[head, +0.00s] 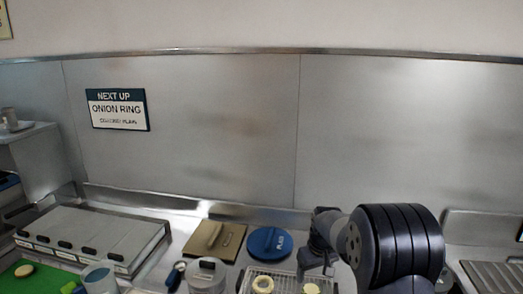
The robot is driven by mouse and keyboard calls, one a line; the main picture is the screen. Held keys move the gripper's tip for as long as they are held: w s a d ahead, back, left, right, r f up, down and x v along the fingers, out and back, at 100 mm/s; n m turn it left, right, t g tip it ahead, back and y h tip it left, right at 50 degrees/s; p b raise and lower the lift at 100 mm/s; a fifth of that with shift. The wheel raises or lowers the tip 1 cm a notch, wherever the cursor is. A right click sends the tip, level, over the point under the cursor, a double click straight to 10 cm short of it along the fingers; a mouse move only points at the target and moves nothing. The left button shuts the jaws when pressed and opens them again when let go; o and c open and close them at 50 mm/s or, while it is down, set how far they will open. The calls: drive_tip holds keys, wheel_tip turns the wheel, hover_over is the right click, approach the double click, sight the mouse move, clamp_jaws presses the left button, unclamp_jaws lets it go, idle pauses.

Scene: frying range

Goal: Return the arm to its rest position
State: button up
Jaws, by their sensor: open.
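My arm (395,245) shows at the lower right of the head view, with a thick dark ribbed joint nearest the camera. It bends left and down to my gripper (315,266), which is small and partly hidden by the arm. The gripper appears open and empty, with its fingers pointing down above or beside a wire rack (283,275). A pale ring (262,284) and another pale round piece (311,288) lie on the rack, apart from the fingers as far as I can tell.
A blue round lid (269,243) and a tan square lid (214,240) lie behind the rack. A grey lidded container (206,275) stands left of it. A long metal box (95,235) with several black handles is farther left. A steel wall (200,140) with a sign (117,109) closes the back.

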drive_tip(key=shift+r, duration=0.5)
drive_tip(key=shift+f, duration=0.15)
